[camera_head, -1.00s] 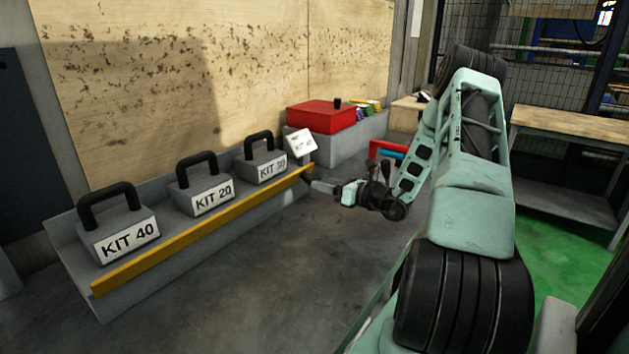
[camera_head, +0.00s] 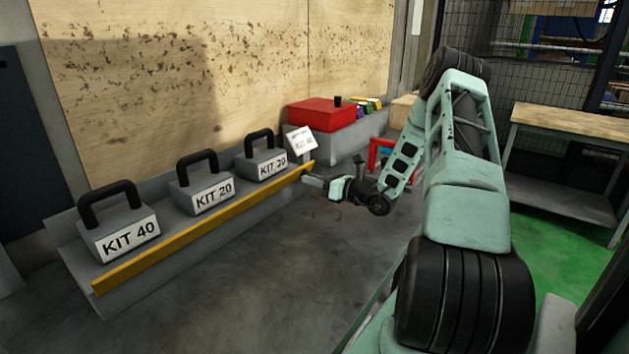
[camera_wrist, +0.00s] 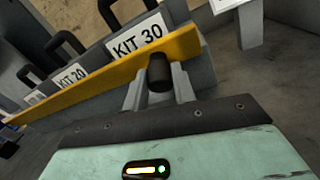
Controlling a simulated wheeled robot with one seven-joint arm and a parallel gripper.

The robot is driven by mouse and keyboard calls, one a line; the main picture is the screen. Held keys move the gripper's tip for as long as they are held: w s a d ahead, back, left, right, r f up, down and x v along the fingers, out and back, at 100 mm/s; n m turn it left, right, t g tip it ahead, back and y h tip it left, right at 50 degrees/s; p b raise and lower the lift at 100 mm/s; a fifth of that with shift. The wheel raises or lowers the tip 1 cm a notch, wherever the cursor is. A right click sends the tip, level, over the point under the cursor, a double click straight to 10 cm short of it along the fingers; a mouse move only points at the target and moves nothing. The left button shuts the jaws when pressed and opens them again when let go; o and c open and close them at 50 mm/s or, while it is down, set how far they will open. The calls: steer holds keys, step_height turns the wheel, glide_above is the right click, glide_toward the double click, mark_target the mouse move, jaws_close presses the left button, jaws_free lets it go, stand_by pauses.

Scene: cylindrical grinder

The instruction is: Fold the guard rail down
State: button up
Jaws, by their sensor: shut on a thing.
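The guard rail (camera_head: 205,228) is a long yellow bar along the front edge of a grey shelf, in front of the kit cases. It also shows in the wrist view (camera_wrist: 90,85), running slantwise below the KIT 30 label. My gripper (camera_head: 308,180) is at the rail's right end. In the wrist view, the fingers of my gripper (camera_wrist: 158,90) are shut on a short black cylindrical handle (camera_wrist: 159,70) in front of the rail's face. The rail's hinge is not visible.
Grey cases KIT 40 (camera_head: 120,235), KIT 20 (camera_head: 205,190) and KIT 30 (camera_head: 265,162) stand on the shelf (camera_head: 105,305). A small white sign (camera_head: 301,139) stands beyond the rail's right end. A red box (camera_head: 320,115) is behind. The floor in front is clear.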

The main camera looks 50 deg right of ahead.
steer(key=shift+f+t+b, duration=0.55)
steer(key=shift+t+b, duration=0.15)
steer(key=shift+b, duration=0.3)
steer(key=shift+r, duration=0.15)
steer(key=o, duration=1)
steer(key=shift+s, duration=0.15)
steer(key=v, duration=0.7)
steer(key=shift+s+d, duration=0.1)
steer(key=shift+s, duration=0.1)
